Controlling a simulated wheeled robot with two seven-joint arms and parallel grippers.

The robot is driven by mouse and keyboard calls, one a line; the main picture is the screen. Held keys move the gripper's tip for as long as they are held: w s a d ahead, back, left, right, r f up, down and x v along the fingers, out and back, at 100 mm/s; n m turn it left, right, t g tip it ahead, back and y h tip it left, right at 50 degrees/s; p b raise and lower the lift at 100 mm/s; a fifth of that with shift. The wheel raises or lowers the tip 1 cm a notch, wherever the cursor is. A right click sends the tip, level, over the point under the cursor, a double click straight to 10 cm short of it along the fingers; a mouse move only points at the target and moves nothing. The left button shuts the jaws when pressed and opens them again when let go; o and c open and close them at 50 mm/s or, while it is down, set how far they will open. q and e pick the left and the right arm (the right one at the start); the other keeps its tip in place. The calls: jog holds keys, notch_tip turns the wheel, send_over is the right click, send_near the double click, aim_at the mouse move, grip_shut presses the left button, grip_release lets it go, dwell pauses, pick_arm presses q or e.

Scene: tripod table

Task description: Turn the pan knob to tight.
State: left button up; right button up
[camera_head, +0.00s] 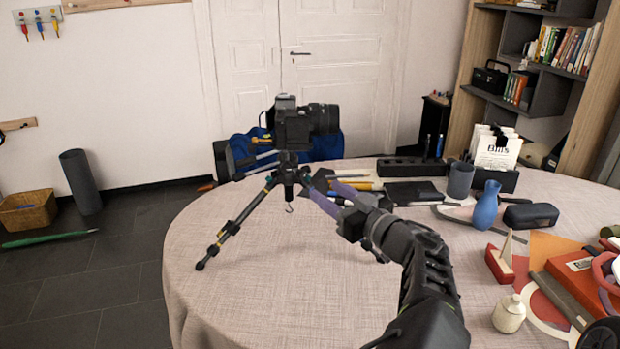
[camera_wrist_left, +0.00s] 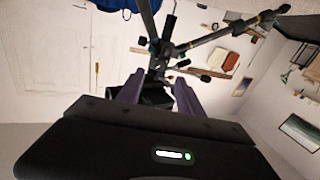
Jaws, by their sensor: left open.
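A black camera (camera_head: 291,128) with a long lens sits on a small black tripod (camera_head: 236,226) near the far edge of the table. My left gripper (camera_head: 320,183) is open, its purple fingers pointing at the tripod's head from the right. In the left wrist view the tripod (camera_wrist_left: 200,41) appears tilted over, and my left gripper (camera_wrist_left: 158,76) has its two fingers apart just below the tripod's hub. Several small dark knobs show around the hub. I cannot tell which one is the pan knob, or whether the fingers touch anything. My right gripper is not in view.
The round table (camera_head: 240,300) has a light cloth, clear at the front left. A blue vase (camera_head: 485,207), a grey cup (camera_head: 460,180), a dark case (camera_head: 530,215), a toy sailboat (camera_head: 499,262) and a cream jar (camera_head: 508,314) stand to the right. A blue chair (camera_head: 240,150) is behind.

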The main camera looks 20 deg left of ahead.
aim_at(304, 176)
pick_arm(q)
jog(key=p+x, duration=0.1)
jog(key=x, duration=0.6)
jog(key=shift+w+a, duration=0.25)
jog(key=shift+a, duration=0.05)
grip_shut()
dwell(0.4)
